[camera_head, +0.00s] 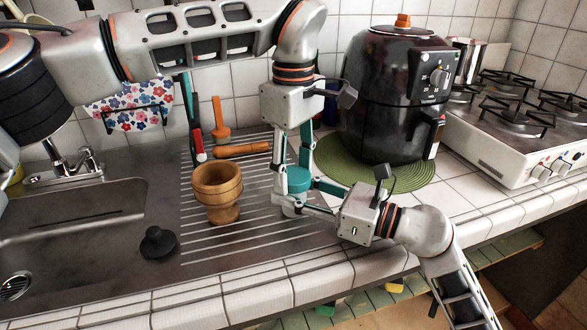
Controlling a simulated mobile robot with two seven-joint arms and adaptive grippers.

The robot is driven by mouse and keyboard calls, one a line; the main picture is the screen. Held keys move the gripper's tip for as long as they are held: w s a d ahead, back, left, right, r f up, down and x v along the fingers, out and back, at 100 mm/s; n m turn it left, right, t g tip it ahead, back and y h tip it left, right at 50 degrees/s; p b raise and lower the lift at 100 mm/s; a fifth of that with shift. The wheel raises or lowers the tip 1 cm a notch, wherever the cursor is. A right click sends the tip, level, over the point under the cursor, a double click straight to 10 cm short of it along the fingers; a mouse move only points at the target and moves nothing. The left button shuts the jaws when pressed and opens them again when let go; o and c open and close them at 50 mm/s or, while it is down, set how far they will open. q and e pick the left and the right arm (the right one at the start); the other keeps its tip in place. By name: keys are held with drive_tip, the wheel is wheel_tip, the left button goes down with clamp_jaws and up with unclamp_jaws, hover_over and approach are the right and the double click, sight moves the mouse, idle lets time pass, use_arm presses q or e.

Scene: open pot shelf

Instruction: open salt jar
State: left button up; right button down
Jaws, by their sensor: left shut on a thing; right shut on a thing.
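The salt jar (297,180) is upright above the ribbed drainboard, with its teal lid showing between my gripper fingers. My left gripper (293,183) reaches down from above and is shut on the lid. My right gripper (293,205) comes in from the right and is shut on the jar's lower body. The fingers hide most of the body. I cannot tell whether the lid is loose or whether the jar's base touches the drainboard.
A wooden mortar (218,192) stands left of the jar, with a black sink plug (158,243) near the sink. A wooden pestle (241,149) lies behind. A black air fryer (393,100) on a green mat (330,165) stands close on the right, before the stove (520,125).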

use_arm(q)
drive_tip(key=n, duration=0.3)
drive_tip(key=shift+n, duration=0.3)
drive_tip(key=n, duration=2.2)
drive_tip(key=shift+n, duration=0.3)
drive_tip(key=n, duration=0.7)
drive_tip(key=shift+r, duration=0.3)
